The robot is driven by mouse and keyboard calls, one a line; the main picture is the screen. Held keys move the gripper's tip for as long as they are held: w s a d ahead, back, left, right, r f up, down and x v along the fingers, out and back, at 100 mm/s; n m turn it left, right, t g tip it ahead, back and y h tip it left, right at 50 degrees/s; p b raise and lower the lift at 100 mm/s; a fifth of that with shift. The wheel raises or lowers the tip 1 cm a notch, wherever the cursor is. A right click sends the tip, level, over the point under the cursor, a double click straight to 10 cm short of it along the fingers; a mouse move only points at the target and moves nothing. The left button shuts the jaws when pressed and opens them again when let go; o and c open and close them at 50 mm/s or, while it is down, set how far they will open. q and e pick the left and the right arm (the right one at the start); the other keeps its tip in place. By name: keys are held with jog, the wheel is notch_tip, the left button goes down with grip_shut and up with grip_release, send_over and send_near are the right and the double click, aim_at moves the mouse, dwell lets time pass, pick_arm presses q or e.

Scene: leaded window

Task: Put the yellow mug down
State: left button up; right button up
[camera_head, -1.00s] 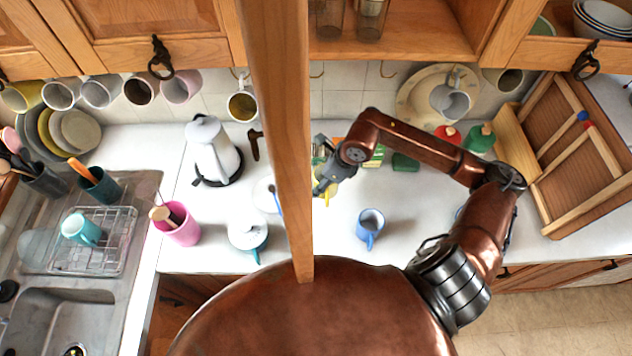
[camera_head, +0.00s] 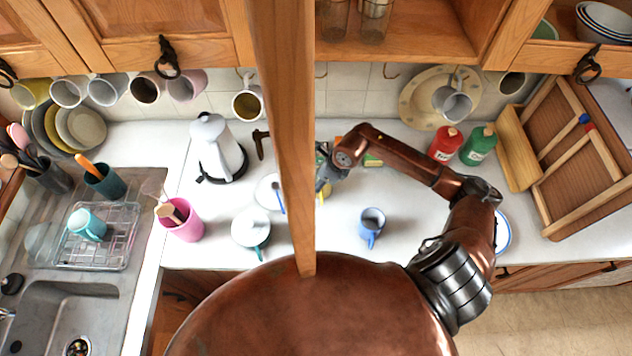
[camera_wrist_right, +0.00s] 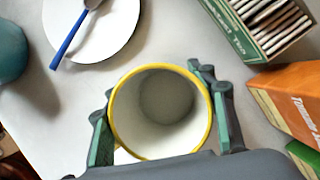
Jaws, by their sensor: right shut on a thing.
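The yellow mug (camera_wrist_right: 128,80) has a yellow rim and a pale inside, seen from above in the right wrist view. My right gripper (camera_wrist_right: 164,118) is shut on it, with one finger on each side. In the head view, my right gripper (camera_head: 325,170) is largely behind the wooden post, and only a sliver of the mug (camera_head: 322,194) shows. I cannot tell whether the mug's base touches the white counter (camera_head: 340,245). My left gripper is not in view.
A white plate (camera_wrist_right: 112,30) with a blue-handled spoon (camera_wrist_right: 68,40) lies close by the mug. A green box of packets (camera_wrist_right: 250,40) and an orange box (camera_wrist_right: 290,95) stand to its right. A blue mug (camera_head: 372,224) stands on the counter. The wooden post (camera_head: 283,130) blocks part of the head view.

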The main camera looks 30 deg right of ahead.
jog(key=shift+f, duration=0.15)
jog(key=o, duration=1.4)
